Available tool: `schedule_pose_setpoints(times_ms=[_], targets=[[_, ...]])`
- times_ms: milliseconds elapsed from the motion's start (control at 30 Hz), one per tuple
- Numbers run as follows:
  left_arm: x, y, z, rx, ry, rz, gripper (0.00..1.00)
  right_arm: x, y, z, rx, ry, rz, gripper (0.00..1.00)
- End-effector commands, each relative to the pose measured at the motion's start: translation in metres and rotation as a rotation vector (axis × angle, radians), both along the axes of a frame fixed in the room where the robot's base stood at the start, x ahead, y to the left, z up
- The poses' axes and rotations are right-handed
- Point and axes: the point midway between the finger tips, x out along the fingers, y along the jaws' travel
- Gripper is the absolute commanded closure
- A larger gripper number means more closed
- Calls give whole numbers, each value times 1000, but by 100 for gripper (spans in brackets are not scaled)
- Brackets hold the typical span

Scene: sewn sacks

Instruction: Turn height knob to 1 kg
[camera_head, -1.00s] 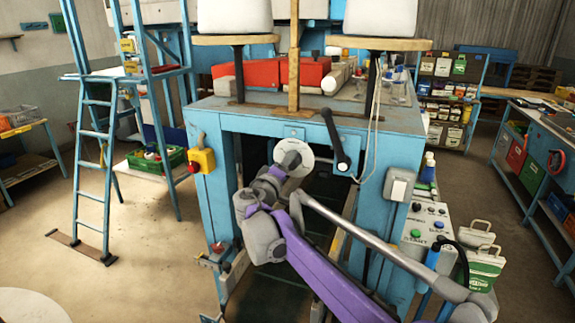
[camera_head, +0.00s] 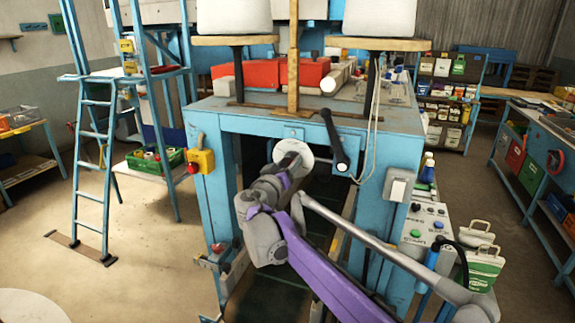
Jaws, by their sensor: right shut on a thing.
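The height knob sits at the middle of a round white dial plate (camera_head: 306,154) on the front of the blue machine (camera_head: 385,150), below its top edge. My right gripper (camera_head: 289,161) reaches up to it from below, at the end of my grey and purple arm. It is shut on the knob, and gripper and wrist hide most of the knob and the lower left of the plate. Marks on the dial are too small to read. My left gripper is not in view.
A yellow box with a red button (camera_head: 201,160) is on the left post, a grey switch box (camera_head: 399,184) on the right. A control panel (camera_head: 430,225) stands lower right. Open floor lies left.

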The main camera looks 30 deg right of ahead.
Motion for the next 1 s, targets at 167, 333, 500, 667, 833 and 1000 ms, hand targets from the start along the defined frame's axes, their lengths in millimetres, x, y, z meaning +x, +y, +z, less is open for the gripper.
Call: schedule_pose_setpoints(times_ms=[167,333,500,667,833,1000], targets=[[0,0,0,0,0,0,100,0,0,-1,16,-17,1,99],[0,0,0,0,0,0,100,0,0,-1,18,-20,1,99],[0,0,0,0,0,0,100,0,0,-1,18,-20,1,99],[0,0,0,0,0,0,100,0,0,-1,18,-19,1,24],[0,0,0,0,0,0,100,0,0,-1,17,-19,0,13],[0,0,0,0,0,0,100,0,1,0,17,-19,0,13]])
